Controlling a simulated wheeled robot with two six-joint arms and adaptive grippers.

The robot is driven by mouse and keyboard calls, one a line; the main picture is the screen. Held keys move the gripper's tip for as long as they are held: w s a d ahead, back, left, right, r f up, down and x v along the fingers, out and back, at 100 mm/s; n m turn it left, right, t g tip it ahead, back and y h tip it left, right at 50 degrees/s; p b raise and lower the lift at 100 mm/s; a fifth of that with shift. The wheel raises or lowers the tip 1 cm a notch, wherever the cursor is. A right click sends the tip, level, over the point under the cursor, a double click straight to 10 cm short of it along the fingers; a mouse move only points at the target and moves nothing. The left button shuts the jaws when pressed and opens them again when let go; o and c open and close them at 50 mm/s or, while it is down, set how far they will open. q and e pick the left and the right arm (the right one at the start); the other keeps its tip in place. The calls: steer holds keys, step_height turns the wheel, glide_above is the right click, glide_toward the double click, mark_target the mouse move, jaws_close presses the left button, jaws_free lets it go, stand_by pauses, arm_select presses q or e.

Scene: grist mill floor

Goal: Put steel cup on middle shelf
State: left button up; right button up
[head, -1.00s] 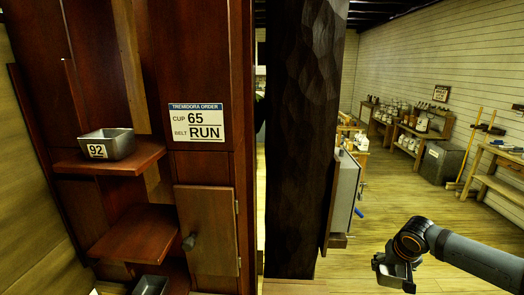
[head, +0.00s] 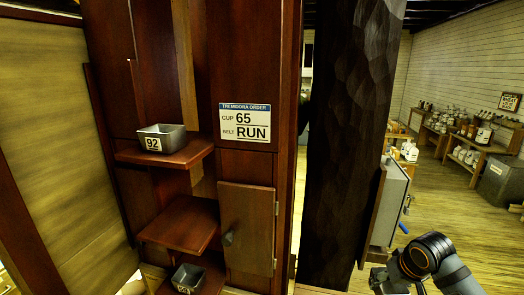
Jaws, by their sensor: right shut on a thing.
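The middle shelf (head: 181,223) is a bare reddish-brown board on the left wooden tower. A steel cup marked 92 (head: 163,139) stands on the upper shelf (head: 190,155). Another steel cup (head: 188,278) stands on the lower shelf (head: 213,279), its number too small to read surely. My right gripper (head: 384,284) is at the bottom edge, right of the tower and well away from the shelves. It is shut on a grey metal thing that looks like a steel cup, mostly cut off and hard to make out. My left gripper is out of view.
A sign (head: 245,123) reads cup 65, belt RUN. A small door (head: 246,228) with a dark knob is right of the middle shelf. A thick dark post (head: 352,150) and a grey box (head: 387,205) stand between tower and right gripper. Benches with jars (head: 470,150) are far right.

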steer(key=a+f+n, duration=0.1)
steer(key=a+f, duration=0.2)
steer(key=a, duration=1.6)
steer(key=shift+w, duration=0.3)
steer(key=shift+f, duration=0.1)
